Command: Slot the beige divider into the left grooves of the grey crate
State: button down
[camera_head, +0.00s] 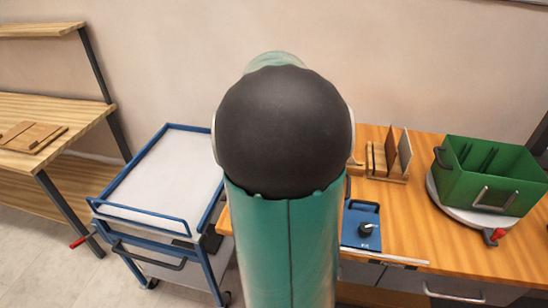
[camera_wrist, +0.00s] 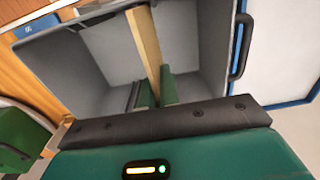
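The grey crate (camera_wrist: 215,45) fills the middle of the wrist view, open towards me. The beige divider (camera_wrist: 146,40) shows nearly edge-on as a long strip across the crate's opening. My gripper (camera_wrist: 157,92) has its two green fingers on either side of the divider's near end and appears shut on it. The divider is over or inside the crate; I cannot tell how deep it sits or whether it meets any grooves. A dark ridge shows on the crate's inside left of the fingers. In the head view my arm hides the crate, the divider and the gripper.
A green crate (camera_head: 505,177) stands on a round white turntable at the right of the wooden bench (camera_head: 400,205). Thin brown panels (camera_head: 391,148) stand in a wooden rack. A blue fixture (camera_head: 362,228) with a black knob lies in front. A blue cart (camera_head: 165,175) is left.

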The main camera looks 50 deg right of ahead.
jog(key=shift+f, duration=3.85)
jog(key=c, duration=1.6)
grip_release()
jog(key=shift+o, duration=0.2)
jog(key=shift+r, duration=4.5)
